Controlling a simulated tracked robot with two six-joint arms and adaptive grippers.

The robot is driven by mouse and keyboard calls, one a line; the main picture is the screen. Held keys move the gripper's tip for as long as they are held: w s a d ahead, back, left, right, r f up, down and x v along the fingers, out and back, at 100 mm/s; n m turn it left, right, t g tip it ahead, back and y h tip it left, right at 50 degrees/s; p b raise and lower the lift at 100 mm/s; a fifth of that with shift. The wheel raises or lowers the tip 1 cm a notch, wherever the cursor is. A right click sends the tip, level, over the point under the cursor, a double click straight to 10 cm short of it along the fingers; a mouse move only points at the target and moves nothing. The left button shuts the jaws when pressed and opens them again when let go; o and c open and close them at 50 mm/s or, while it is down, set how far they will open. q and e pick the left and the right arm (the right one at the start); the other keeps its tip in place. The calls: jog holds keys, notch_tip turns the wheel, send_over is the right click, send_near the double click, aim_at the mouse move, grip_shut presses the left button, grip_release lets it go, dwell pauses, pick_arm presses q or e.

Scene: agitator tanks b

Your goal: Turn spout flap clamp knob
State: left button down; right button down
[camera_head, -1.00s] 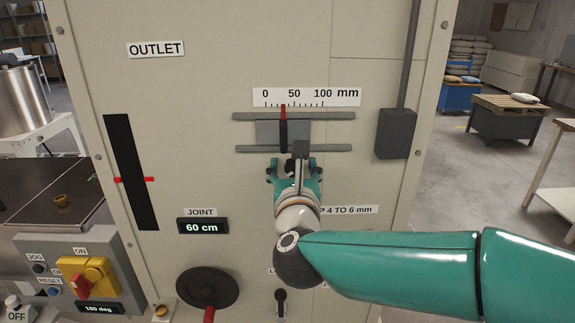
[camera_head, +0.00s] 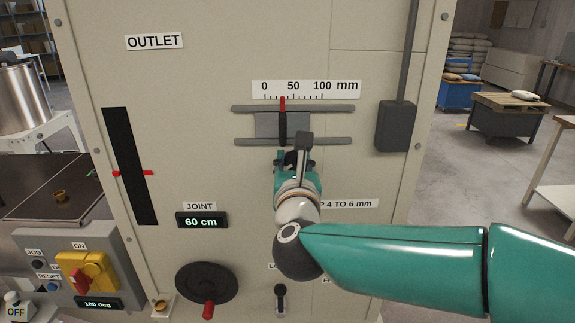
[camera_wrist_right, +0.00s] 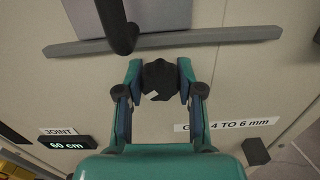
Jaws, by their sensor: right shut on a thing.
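The clamp knob (camera_wrist_right: 158,78) is dark and lobed, and sits between my right fingers in the right wrist view. My right gripper (camera_wrist_right: 160,84) is shut on it, one finger on each side. In the head view my right gripper (camera_head: 295,162) is just below the lower rail of the outlet slide and hides most of the knob. The grey flap plate (camera_head: 266,125) sits between two rails, with a dark upright handle (camera_head: 283,128) and a red pointer (camera_head: 282,104) between 0 and 50 on the mm scale (camera_head: 306,90). My left gripper is out of view.
A grey box with a conduit (camera_head: 395,126) is right of the slide. A black handwheel with a red grip (camera_head: 206,282) and a JOINT display reading 60 cm (camera_head: 202,221) are lower left.

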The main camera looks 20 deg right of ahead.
jog(key=shift+f+m+b, duration=0.1)
jog(key=shift+m+b, duration=3.1)
jog(key=shift+b, duration=1.7)
jog(key=shift+a+m+b, duration=0.1)
jog(key=shift+m+b, duration=0.3)
jog(key=shift+b, duration=0.1)
jog(key=shift+r, duration=0.2)
